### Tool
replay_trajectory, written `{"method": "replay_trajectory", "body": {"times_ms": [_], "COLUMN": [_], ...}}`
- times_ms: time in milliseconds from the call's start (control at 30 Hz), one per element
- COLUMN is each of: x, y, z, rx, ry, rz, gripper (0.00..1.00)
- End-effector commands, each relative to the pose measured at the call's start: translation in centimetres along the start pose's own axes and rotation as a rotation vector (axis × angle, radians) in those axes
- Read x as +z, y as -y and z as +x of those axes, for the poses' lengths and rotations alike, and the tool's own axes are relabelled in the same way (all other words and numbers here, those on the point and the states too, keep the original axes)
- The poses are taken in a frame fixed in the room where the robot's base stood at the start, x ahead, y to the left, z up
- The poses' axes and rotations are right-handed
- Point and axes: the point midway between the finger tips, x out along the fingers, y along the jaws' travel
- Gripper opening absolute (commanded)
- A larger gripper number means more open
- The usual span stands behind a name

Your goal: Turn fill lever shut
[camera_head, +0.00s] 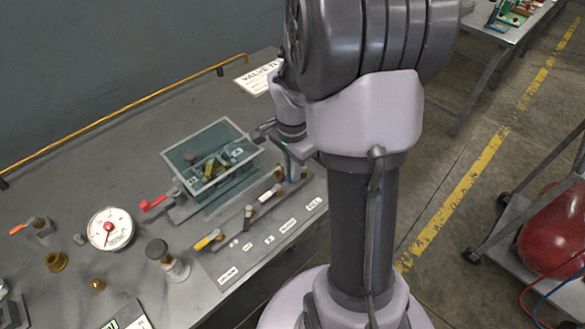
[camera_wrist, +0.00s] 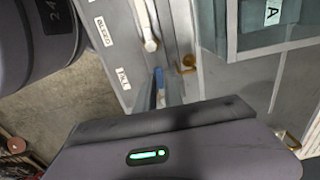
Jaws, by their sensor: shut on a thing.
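The fill lever, with a blue handle (camera_wrist: 160,86), shows in the wrist view near the label FILL (camera_wrist: 123,78). My gripper (camera_wrist: 168,88) is shut on this handle; its fingers and body hide much of it. In the head view my gripper (camera_head: 288,150) reaches down to the right end of the valve row, beside the clear box. The lever's exact angle is hard to tell there. The FILL label (camera_head: 313,204) sits at the panel's right end.
Left of it along the panel stand a white lever (camera_head: 270,194), a black lever (camera_head: 248,216) and a yellow lever (camera_head: 208,240). A clear box (camera_head: 213,163) stands close behind. A red lever (camera_head: 154,203) and a gauge (camera_head: 110,230) are farther left.

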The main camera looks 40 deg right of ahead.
Motion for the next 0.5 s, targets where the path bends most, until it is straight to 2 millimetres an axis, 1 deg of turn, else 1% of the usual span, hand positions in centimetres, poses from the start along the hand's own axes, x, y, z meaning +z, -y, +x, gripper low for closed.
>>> {"method": "replay_trajectory", "body": {"times_ms": [33, 133, 400, 500], "x": [-0.01, -0.01, -0.01, 0.0], "y": [0.03, 0.03, 0.04, -0.21], "z": [-0.03, -0.03, -0.03, -0.11], "rx": [-0.001, -0.001, -0.001, -0.001], "ry": [0.0, 0.0, 0.0, 0.0], "rz": [0.002, 0.001, -0.001, -0.05], "gripper": [0.14, 0.34, 0.34, 0.34]}}
